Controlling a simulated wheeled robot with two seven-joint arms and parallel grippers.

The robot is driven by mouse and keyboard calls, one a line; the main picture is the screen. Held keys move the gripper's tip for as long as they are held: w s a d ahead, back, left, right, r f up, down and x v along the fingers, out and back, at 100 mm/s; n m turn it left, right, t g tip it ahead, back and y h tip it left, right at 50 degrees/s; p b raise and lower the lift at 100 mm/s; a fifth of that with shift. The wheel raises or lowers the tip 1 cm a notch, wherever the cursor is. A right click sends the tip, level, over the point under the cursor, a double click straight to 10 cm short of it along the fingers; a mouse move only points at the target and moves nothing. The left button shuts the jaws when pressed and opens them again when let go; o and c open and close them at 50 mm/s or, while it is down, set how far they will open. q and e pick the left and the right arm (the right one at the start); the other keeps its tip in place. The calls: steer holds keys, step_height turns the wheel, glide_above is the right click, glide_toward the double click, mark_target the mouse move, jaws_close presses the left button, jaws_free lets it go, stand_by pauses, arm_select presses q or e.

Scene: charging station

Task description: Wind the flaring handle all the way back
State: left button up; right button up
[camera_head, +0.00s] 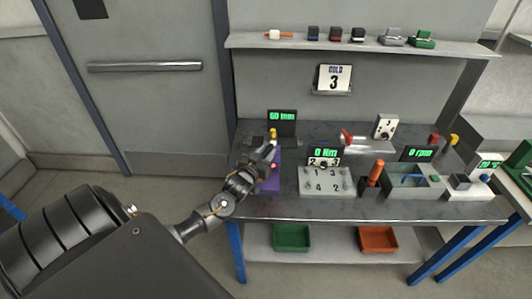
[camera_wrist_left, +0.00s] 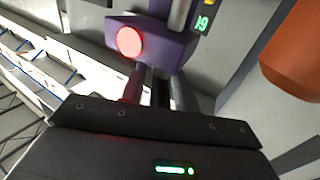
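A purple device (camera_head: 270,183) stands at the left end of the workbench, mostly behind my left gripper. A yellow-topped upright part (camera_head: 273,133), possibly the flaring handle, shows just above the gripper. My left gripper (camera_head: 265,153) is at the device, overlapping its upper part. In the left wrist view the purple body (camera_wrist_left: 170,38) carries a round, lit red button (camera_wrist_left: 130,42). The dark fingers (camera_wrist_left: 152,85) reach up to its underside. What lies between the fingertips is hidden, and I cannot tell contact. My right gripper is in neither view.
A display reading 60 mm (camera_head: 282,116) stands behind the device. A shelf (camera_head: 300,42) hangs above; green (camera_head: 291,237) and orange (camera_head: 377,240) bins sit below.

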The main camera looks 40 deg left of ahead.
arm_select(q)
jaws_close()
steer(key=shift+d+n+y, duration=0.1)
steer(key=shift+n+y, duration=0.3)
steer(key=shift+y, duration=0.1)
